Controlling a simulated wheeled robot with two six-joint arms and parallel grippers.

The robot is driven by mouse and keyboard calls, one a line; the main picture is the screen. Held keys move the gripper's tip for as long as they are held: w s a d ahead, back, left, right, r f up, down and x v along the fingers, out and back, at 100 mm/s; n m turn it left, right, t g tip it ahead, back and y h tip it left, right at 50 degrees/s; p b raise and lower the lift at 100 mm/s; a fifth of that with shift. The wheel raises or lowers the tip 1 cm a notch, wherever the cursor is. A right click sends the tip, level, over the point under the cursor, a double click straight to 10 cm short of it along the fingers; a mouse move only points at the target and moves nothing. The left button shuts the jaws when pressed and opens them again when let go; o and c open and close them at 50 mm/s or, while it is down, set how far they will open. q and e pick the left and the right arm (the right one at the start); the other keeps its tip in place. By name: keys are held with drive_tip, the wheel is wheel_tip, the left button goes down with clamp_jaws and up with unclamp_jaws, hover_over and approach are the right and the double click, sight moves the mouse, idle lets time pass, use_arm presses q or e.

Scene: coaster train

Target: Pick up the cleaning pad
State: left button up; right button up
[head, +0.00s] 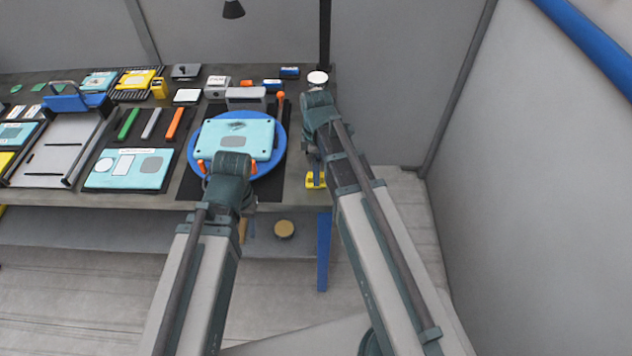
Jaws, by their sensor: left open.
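I cannot tell for sure which item is the cleaning pad; candidates are a small white pad (187,95) and a labelled white block (217,82) at the back of the table. A teal panel with a grey patch (262,133) lies on a blue round disc (280,148). My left gripper (228,168) is open over the near edge of the panel, its orange fingertips apart. The wrist hides part of the panel, and I cannot tell whether they touch. My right gripper (318,105) is at the table's right end; its fingers are hidden.
Green, grey and orange bars (173,123) lie left of the disc, behind another teal panel (128,168). A grey tray with rails (62,150) stands farther left. A grey box (246,97) and a dark post (325,40) stand at the back. A yellow bracket (316,180) is at the front edge.

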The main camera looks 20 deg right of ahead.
wheel_tip(320, 180, down, 4)
drive_tip(key=b, duration=0.3)
drive_tip(key=shift+a+f, duration=0.1)
clamp_jaws()
